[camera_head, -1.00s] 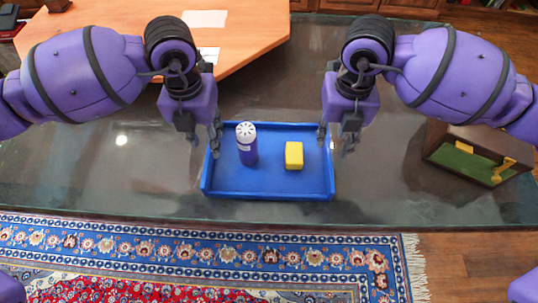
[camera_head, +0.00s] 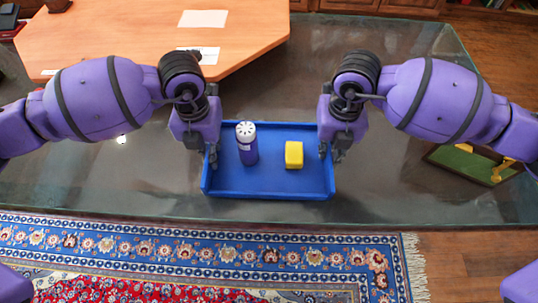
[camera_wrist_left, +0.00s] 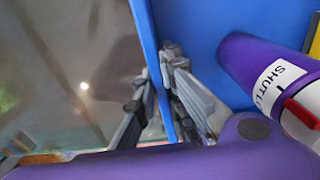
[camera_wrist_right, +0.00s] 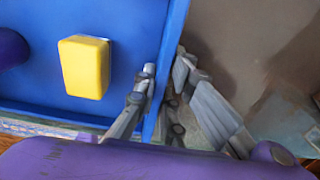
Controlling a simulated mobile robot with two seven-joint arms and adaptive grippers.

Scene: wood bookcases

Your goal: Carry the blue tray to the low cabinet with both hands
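The blue tray (camera_head: 268,194) lies flat on the glass tabletop, with a purple bottle with a white cap (camera_head: 247,145) upright in its left half and a yellow block (camera_head: 294,155) in its right half. My left gripper (camera_head: 212,158) is at the tray's left wall; in the left wrist view its fingers (camera_wrist_left: 158,65) are shut on that wall, one on each side. My right gripper (camera_head: 330,153) is at the right wall; in the right wrist view its fingers (camera_wrist_right: 164,65) are likewise shut on the wall. The low cabinet cannot be made out for certain.
A wooden desk top (camera_head: 120,35) with papers stands behind at the left. A brown box with a green inside (camera_head: 470,163) is at the right, partly behind my right arm. A patterned rug (camera_head: 200,245) lies in front of the glass table (camera_head: 100,190). Wooden cabinet fronts line the back.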

